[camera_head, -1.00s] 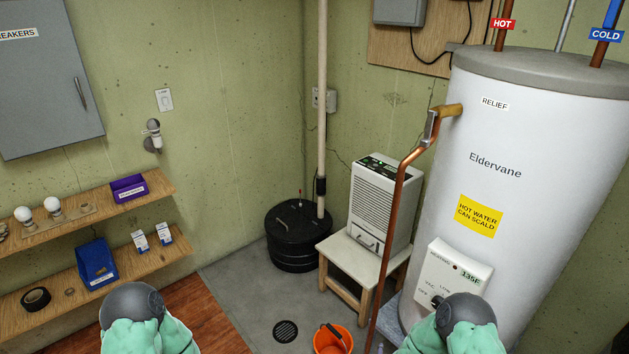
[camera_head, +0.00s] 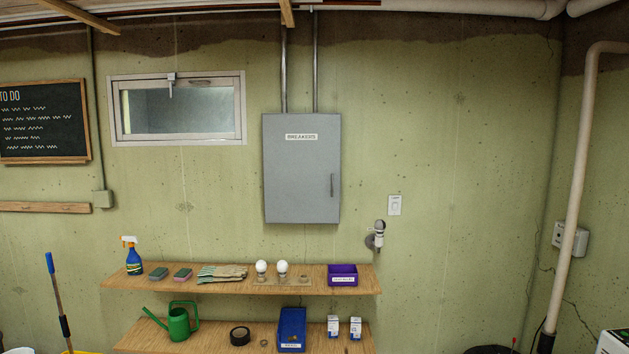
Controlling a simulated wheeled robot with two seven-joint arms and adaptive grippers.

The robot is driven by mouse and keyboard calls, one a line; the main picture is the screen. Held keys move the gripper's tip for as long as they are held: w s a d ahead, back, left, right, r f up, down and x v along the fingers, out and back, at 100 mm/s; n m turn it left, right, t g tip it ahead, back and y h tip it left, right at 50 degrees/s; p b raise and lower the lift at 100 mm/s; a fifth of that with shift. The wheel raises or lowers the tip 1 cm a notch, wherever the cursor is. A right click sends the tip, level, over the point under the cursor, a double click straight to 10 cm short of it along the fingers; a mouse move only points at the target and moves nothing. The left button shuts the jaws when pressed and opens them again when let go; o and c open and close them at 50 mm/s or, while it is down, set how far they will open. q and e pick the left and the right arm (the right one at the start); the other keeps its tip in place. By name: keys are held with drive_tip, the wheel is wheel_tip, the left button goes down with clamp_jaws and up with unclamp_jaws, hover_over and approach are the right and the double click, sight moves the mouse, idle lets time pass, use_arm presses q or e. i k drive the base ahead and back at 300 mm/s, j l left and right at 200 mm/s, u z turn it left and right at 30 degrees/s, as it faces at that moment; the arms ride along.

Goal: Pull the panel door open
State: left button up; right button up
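The panel door (camera_head: 300,180) is a grey metal door labelled BREAKERS on the far wall, near the middle of the head view. It appears shut. Its dark vertical handle (camera_head: 333,186) is on the right side. Two conduits (camera_head: 284,70) run up from the panel's top. Neither of my grippers is in view, and nothing touches the door.
Two wooden shelves stand below the panel. The upper shelf (camera_head: 215,287) holds a spray bottle (camera_head: 132,256), gloves (camera_head: 222,272), two bulbs and a purple bin (camera_head: 343,274). A wall fitting (camera_head: 377,235) juts out right of the panel, below a light switch (camera_head: 394,205).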

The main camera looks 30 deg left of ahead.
sight(301, 152)
drive_tip(key=u, duration=1.25)
drive_tip(key=i+j+u, duration=0.2)
drive_tip(key=i, duration=1.4)
drive_tip(key=l, duration=0.15)
